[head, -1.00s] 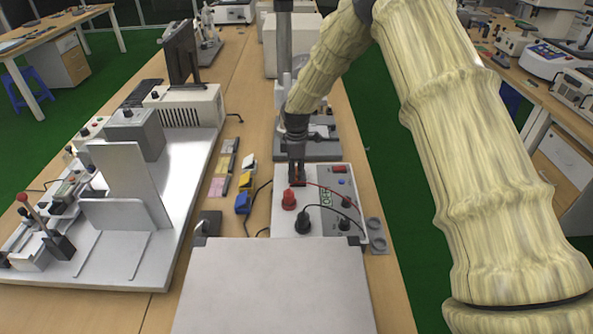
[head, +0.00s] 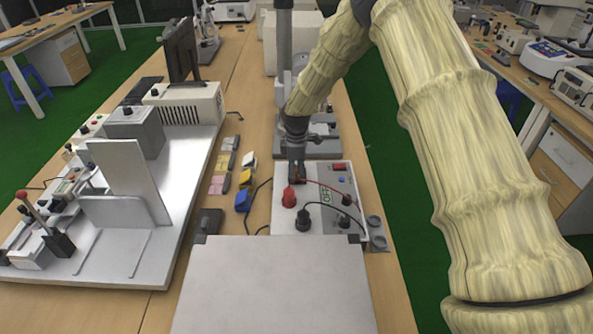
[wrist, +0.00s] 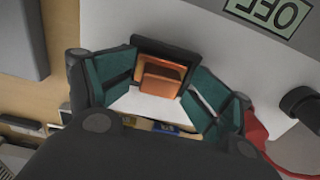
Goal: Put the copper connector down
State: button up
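The copper connector (wrist: 160,82) shows in the wrist view as an orange-copper block against a dark square piece (wrist: 167,51). I cannot tell whether it sits in that piece or only in front of it. My gripper (wrist: 168,75) has its teal-padded fingers apart, one on each side of the connector, with narrow gaps visible. In the head view my gripper (head: 297,180) points down over the back left part of a white box (head: 318,222). The connector is small and partly hidden by the fingers there.
A red plug (head: 289,198) and a black plug (head: 303,220) stand on the white box in front of my gripper, with cables close by. A grey panel (head: 275,285) lies nearer. Yellow and blue blocks (head: 243,190) are left of the box.

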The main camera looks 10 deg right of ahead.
jog(key=shift+r, duration=0.1)
dwell(0.3)
jog(key=shift+w+r, duration=0.15)
jog(key=shift+r, duration=0.75)
notch_tip(320, 180, up, 12)
jog(key=b, duration=0.2)
jog(key=shift+f, duration=0.2)
